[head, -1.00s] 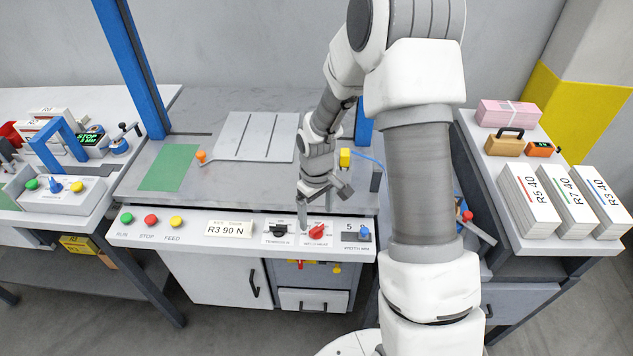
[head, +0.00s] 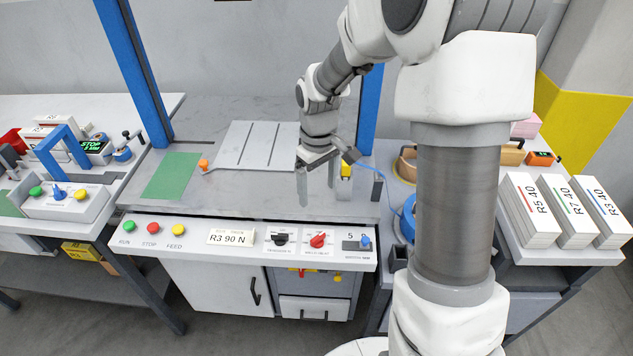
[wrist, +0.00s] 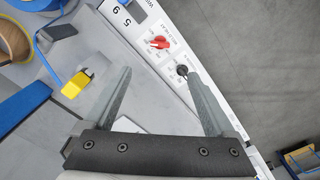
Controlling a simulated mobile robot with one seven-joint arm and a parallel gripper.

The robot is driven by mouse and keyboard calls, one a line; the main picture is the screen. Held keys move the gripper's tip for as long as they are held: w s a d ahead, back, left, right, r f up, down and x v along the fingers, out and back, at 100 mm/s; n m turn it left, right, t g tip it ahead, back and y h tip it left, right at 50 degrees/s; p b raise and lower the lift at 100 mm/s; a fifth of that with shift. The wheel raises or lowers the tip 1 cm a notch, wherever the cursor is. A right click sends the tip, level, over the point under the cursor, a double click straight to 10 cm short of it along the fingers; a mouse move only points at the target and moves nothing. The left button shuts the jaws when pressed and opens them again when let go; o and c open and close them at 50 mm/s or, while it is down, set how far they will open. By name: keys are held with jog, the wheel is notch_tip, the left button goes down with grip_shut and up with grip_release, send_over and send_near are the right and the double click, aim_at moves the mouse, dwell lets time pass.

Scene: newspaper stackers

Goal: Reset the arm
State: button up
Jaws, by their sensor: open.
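My gripper (head: 316,186) is open and empty, with its fingers pointing down above the front part of the grey machine table (head: 230,200). In the wrist view my gripper (wrist: 160,95) shows two spread grey fingers with nothing between them. The red knob (head: 318,240) and the black knob (head: 280,239) stand on the white control panel below and in front of it. My arm reaches over from the right of the head view.
A yellow block (head: 346,171) stands close right of my gripper, near a blue cable. A blue post (head: 370,110) rises behind. A plate (head: 255,145) and a green mat (head: 172,176) lie to the left. Paper stacks (head: 530,210) stand at the right. The space above the table's left is clear.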

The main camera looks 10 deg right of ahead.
jog(key=s+r+m+t, duration=0.3)
jog(key=s+r, duration=0.6)
jog(key=r, duration=0.4)
jog(key=s+r+m+t, duration=0.2)
jog(key=s+r, duration=0.3)
jog(key=s, duration=0.6)
jog(key=shift+s+t, duration=0.3)
jog(key=shift+s, duration=0.1)
